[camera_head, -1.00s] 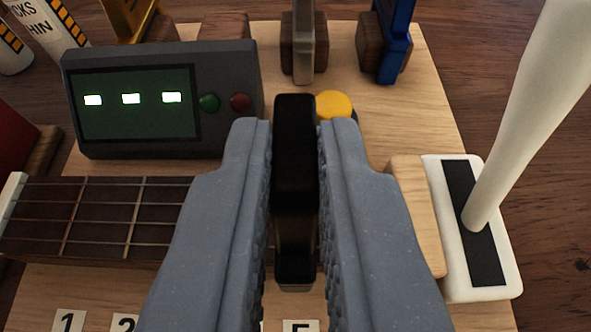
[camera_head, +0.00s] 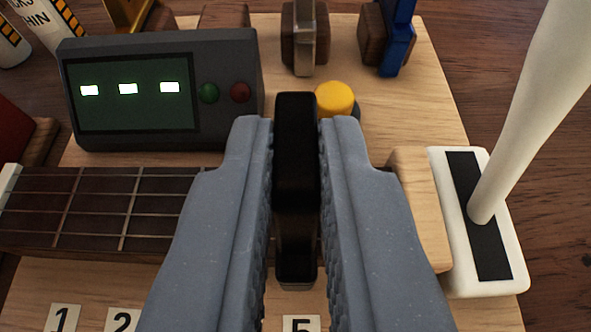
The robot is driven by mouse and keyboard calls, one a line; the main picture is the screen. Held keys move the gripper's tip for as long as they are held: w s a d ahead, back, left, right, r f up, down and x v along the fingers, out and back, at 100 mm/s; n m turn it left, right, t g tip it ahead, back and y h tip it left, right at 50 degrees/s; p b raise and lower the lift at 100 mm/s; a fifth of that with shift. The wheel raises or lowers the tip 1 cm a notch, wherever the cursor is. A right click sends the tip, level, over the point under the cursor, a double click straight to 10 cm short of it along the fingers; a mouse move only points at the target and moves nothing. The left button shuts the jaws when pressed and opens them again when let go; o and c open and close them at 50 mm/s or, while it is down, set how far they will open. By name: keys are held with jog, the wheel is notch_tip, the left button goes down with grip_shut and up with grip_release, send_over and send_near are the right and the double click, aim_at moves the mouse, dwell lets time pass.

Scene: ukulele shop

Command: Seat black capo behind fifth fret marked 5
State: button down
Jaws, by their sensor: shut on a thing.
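My gripper (camera_head: 296,190) is shut on the black capo (camera_head: 296,150), which stands upright between the two grey fingers. The capo is over the fretboard (camera_head: 95,210), in line with the label 5 (camera_head: 301,324) at the bottom edge. The fingers hide the middle of the fretboard and the frets around the capo. I cannot tell whether the capo touches the strings. Labels 1 (camera_head: 62,318) and 2 (camera_head: 122,320) show below the fretboard at the left.
A dark device (camera_head: 160,90) with a green screen stands behind the fretboard. A yellow button (camera_head: 335,99) is behind the capo. Silver (camera_head: 304,40) and blue (camera_head: 396,40) capos stand on wooden holders at the back. A white base (camera_head: 510,265) with a pale post (camera_head: 530,110) stands at the right.

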jog(key=shift+f, duration=0.55)
dwell(0.6)
jog(key=c, duration=1.8)
grip_release()
jog(key=shift+o, duration=0.2)
jog(key=v, duration=1.1)
jog(key=shift+r, duration=0.1)
jog(key=s+r, duration=0.4)
jog(key=r, duration=0.7)
jog(key=s+r+t, duration=0.1)
jog(key=s+r, duration=0.3)
jog(key=r, duration=0.7)
jog(key=s+r, duration=0.4)
jog(key=r, duration=0.7)
jog(key=shift+s+a+r+t, duration=0.15)
jog(key=shift+s+r+t, duration=0.05)
jog(key=shift+r+t, duration=0.2)
